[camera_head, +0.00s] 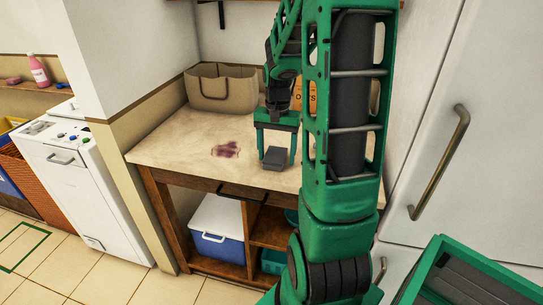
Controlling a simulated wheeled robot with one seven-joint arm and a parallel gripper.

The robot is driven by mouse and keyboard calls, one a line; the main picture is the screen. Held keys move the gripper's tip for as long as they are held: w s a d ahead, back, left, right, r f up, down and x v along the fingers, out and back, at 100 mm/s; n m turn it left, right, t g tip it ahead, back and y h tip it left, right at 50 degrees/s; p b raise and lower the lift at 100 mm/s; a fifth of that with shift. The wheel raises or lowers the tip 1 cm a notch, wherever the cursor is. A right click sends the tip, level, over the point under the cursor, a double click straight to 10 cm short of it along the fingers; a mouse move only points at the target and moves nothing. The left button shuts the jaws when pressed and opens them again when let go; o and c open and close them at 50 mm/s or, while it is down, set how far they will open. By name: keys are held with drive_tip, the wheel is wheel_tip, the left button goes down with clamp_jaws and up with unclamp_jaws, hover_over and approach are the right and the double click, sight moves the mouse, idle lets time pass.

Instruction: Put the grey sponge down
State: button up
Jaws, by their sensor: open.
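The grey sponge (274,158) is a small dark-grey block on the pale countertop (175,150). It appears to rest on the surface, just right of a purple-red stain (226,150). My gripper (276,162) is over the sponge, pointing down, with its green fingers apart on either side of it. The jaws are open. I cannot tell whether a finger still touches the sponge. My green arm hides the right part of the counter.
A beige fabric basket (222,90) and an orange box (309,97) stand at the back of the counter. A blue cooler with a white lid (217,232) is on the shelf below. The counter's front left is clear. A white fridge (455,120) stands to the right.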

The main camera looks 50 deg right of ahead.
sight(275, 158)
wheel_tip(275, 158, up, 11)
drive_tip(key=s+a+f+n, duration=0.2)
drive_tip(key=s+a, duration=0.4)
drive_tip(key=s, duration=0.3)
drive_tip(key=s+a+f+n, duration=0.1)
drive_tip(key=s+a+n, duration=0.2)
drive_tip(key=s, duration=0.6)
drive_tip(key=a, duration=0.2)
drive_tip(key=shift+a+f+n, duration=0.3)
drive_tip(key=shift+a+f, duration=0.1)
